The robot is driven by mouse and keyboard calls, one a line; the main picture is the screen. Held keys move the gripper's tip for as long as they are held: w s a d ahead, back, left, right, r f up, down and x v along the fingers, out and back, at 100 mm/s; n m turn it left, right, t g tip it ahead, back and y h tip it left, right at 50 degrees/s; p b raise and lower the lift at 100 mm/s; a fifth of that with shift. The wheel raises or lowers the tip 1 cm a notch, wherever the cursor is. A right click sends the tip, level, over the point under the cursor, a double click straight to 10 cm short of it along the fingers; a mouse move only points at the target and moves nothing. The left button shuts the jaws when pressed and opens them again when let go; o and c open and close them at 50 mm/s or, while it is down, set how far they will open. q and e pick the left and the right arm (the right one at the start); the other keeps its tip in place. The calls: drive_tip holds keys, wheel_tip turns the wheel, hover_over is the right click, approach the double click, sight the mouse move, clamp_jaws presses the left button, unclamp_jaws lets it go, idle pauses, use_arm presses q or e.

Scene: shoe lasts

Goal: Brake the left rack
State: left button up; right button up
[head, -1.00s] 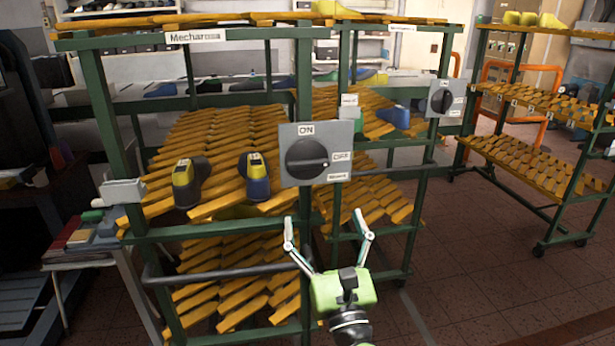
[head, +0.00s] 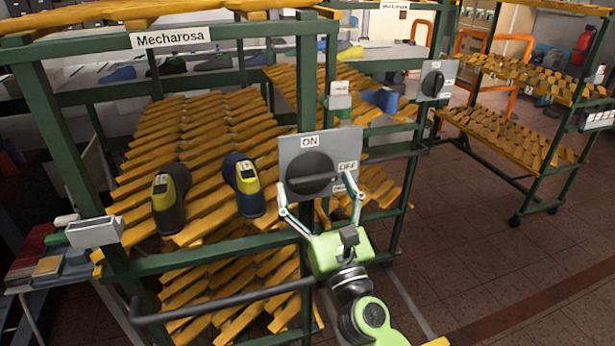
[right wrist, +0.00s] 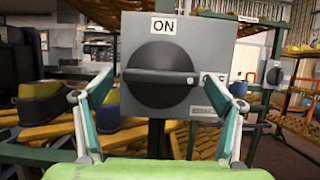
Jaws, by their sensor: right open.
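The left rack (head: 135,262) has a green frame with slanted yellow slats and a "Mecharosa" sign. A grey switch plate (head: 346,147) on its right front post carries a round black knob (head: 310,174). The plate reads "ON" at top, "OFF" at right and a small label below that I cannot read. The knob's bar lies level, toward "OFF". My right gripper (head: 320,204) is open and empty just in front of the knob. In the right wrist view its fingers (right wrist: 157,100) stand either side of the knob (right wrist: 158,76), apart from it; one partly covers the "OFF" label. My left gripper is out of view.
Two yellow-and-dark shoe lasts (head: 168,198) (head: 243,184) sit on the left rack's slats. A second rack behind has its own switch plate (head: 437,80). A third rack (head: 500,130) stands at right. Dark rails run along the racks. Floor is clear at lower right.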

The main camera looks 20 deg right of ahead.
drive_tip(key=shift+s+r, duration=0.1)
drive_tip(key=shift+s, duration=0.1)
drive_tip(key=shift+c, duration=0.3)
drive_tip(key=c, duration=1)
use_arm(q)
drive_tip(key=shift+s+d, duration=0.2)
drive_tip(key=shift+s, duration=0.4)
use_arm(e)
drive_tip(key=shift+c, duration=0.2)
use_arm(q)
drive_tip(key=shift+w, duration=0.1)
use_arm(e)
drive_tip(key=shift+d, duration=0.1)
